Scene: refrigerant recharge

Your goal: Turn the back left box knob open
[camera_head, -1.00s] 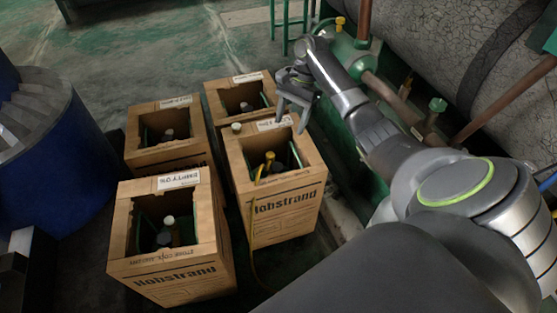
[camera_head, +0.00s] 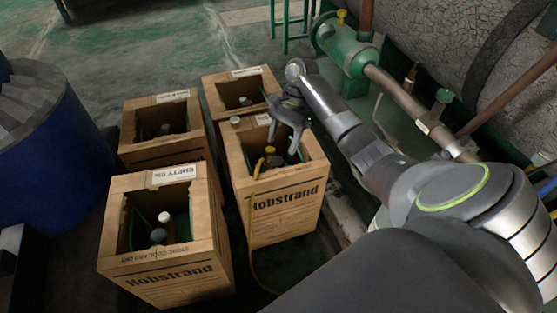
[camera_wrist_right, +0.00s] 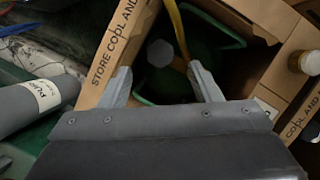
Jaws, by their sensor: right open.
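The back left box (camera_head: 128,150) is an open-topped cardboard box with a label on its far edge. A dark knob (camera_head: 166,129) shows inside it, in shadow. My right gripper (camera_head: 284,145) is open above the front right box (camera_head: 282,190), well to the right of the back left box. In the right wrist view, its two fingers (camera_wrist_right: 161,72) point into a box with a grey round knob (camera_wrist_right: 160,53) and a yellow hose (camera_wrist_right: 178,28). The knob shows between the fingertips; whether they touch it I cannot tell. My left gripper is out of view.
The front left box (camera_head: 110,245) and back right box (camera_head: 214,98) stand close by. A yellow hose (camera_head: 251,225) hangs over the front right box. A blue drum (camera_head: 60,160) stands left, and green pipework (camera_head: 345,50) runs right. Open floor lies behind the boxes.

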